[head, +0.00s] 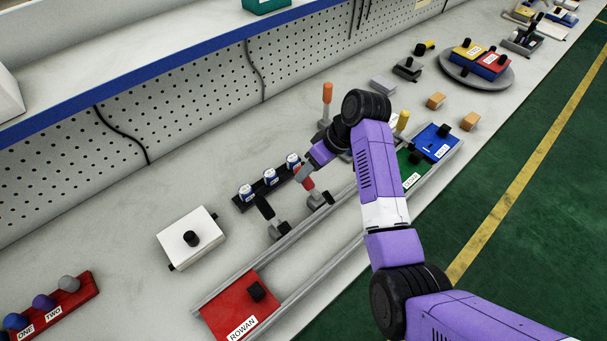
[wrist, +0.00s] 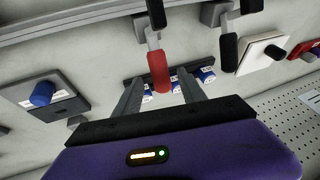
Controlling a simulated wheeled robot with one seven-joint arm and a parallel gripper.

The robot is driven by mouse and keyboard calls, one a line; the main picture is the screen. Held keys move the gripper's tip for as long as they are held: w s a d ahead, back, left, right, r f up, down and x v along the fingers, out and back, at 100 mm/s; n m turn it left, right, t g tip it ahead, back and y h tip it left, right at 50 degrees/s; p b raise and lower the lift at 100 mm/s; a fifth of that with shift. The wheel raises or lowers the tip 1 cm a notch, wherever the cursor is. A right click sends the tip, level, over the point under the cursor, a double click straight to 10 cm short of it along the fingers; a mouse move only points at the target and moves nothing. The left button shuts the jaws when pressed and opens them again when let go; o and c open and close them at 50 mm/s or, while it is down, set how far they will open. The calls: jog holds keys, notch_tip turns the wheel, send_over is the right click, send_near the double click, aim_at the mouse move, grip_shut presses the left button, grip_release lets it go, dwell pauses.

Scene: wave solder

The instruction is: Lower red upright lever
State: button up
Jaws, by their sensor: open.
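The red lever (head: 308,184) stands up from a small grey bracket on the bench in the head view, leaning a little to the left in the picture. In the wrist view its red handle (wrist: 158,72) lies between the two fingers of my gripper (wrist: 157,82). The fingers are apart, with a gap on each side of the handle. In the head view my gripper (head: 302,171) is right beside the top of the handle, and my arm comes in from the right. Whether a finger touches the handle cannot be told.
A black-handled lever (head: 265,207) stands close to the left, also in the wrist view (wrist: 229,52). A dark rack of small cans (head: 270,178) is behind. A rail with the red ROWAN block (head: 238,303) runs in front. A white box (head: 191,238) stands further left.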

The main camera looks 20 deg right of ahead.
jog(key=shift+x, duration=2.25)
jog(key=shift+r, duration=0.1)
jog(key=shift+c, duration=0.2)
grip_shut()
